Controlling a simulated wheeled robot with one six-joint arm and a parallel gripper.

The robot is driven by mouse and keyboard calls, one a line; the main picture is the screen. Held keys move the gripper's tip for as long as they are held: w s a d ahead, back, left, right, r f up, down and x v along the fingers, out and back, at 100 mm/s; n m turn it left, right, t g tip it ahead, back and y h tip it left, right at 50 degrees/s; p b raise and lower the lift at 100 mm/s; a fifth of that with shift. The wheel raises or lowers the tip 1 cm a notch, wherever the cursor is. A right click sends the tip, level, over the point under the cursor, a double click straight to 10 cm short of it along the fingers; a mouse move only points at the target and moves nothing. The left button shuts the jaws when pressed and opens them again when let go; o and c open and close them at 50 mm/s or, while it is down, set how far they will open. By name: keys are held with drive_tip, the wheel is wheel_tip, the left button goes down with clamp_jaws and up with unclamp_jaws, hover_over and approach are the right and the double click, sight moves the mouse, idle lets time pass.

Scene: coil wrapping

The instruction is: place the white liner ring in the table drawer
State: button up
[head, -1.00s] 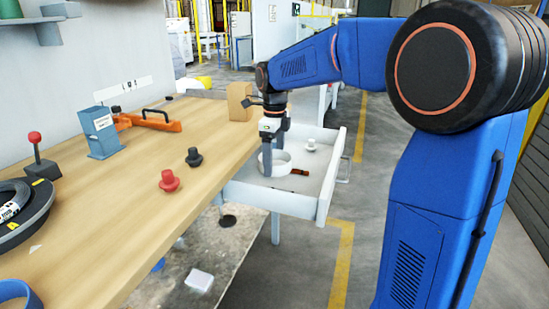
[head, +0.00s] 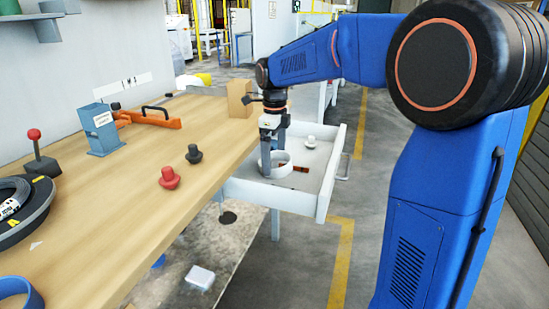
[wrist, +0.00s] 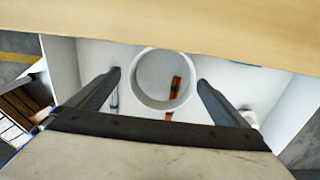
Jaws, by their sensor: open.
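The white liner ring (head: 281,171) sits inside the open table drawer (head: 325,188), towards its left side. In the wrist view the ring (wrist: 163,104) lies between the two finger tips, with a gap showing on each side. My gripper (head: 273,160) is open and points down at the ring. Its dark fingers (wrist: 158,82) also show in the wrist view, and nothing is held between them. The ring appears to rest on the drawer floor (wrist: 98,52).
An orange-and-dark item (head: 299,169) and a grey-white knob (head: 311,141) lie in the drawer. The wooden tabletop (head: 120,220) is left of the drawer. It holds red (head: 169,178) and black (head: 194,154) knobs, a blue-grey stand (head: 102,130) and a cardboard box (head: 240,99).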

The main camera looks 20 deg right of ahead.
wheel_tip(320, 180, up, 12)
drive_tip(key=shift+r, duration=0.2)
drive_tip(key=shift+s, duration=0.15)
idle(0.4)
